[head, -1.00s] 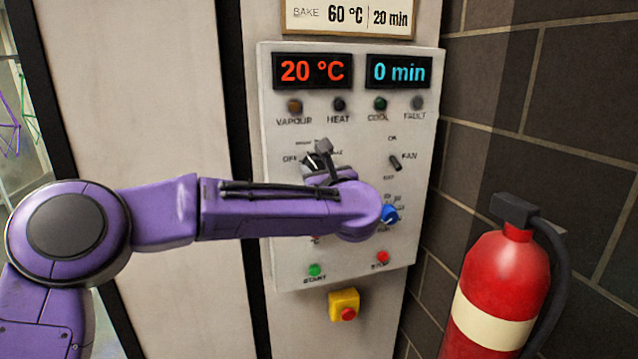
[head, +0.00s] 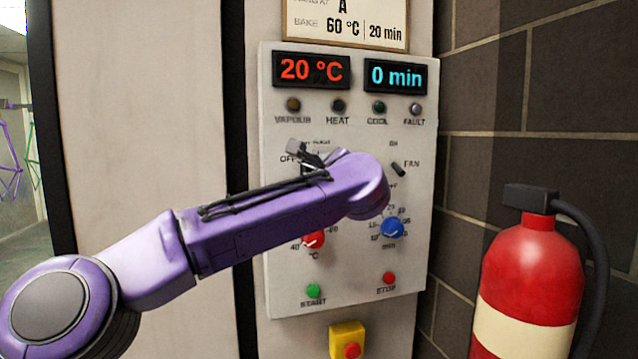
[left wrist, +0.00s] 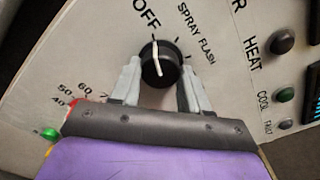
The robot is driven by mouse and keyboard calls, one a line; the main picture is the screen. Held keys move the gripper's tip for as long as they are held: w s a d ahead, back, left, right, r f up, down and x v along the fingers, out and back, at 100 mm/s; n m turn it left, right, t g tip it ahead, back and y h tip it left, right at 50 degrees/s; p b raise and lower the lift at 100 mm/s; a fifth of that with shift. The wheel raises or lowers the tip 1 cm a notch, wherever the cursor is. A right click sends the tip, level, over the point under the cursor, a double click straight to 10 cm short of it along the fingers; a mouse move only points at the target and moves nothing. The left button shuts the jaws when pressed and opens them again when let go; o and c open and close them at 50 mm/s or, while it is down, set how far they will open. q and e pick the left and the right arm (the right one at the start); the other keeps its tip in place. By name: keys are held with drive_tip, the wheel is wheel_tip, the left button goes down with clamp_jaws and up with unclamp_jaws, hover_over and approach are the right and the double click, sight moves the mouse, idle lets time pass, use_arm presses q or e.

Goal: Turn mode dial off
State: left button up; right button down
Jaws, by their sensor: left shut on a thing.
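The mode dial (left wrist: 158,66) is a round black knob with a white pointer line, on the pale control panel (head: 345,275). In the left wrist view its line runs up roughly toward the OFF label, with SPRAY and FLASH to the right. My left gripper (left wrist: 160,72) is shut on the dial, one grey finger on each side. In the head view the left gripper (head: 310,157) is at the panel's upper left, beside the OFF label. My purple wrist hides most of the dial there. My right gripper is not in view.
A black fan switch (head: 398,169), a red dial (head: 314,239) and a blue dial (head: 392,228) are close to my left wrist. Start (head: 314,291) and stop (head: 389,278) buttons sit lower. A fire extinguisher (head: 528,270) stands at the right.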

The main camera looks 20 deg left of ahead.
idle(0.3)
use_arm(q)
drive_tip(key=o, duration=1.1)
drive_tip(key=shift+c, duration=0.2)
drive_tip(key=b+v, duration=0.3)
drive_tip(key=v, duration=0.7)
drive_tip(key=shift+s+d, duration=0.25)
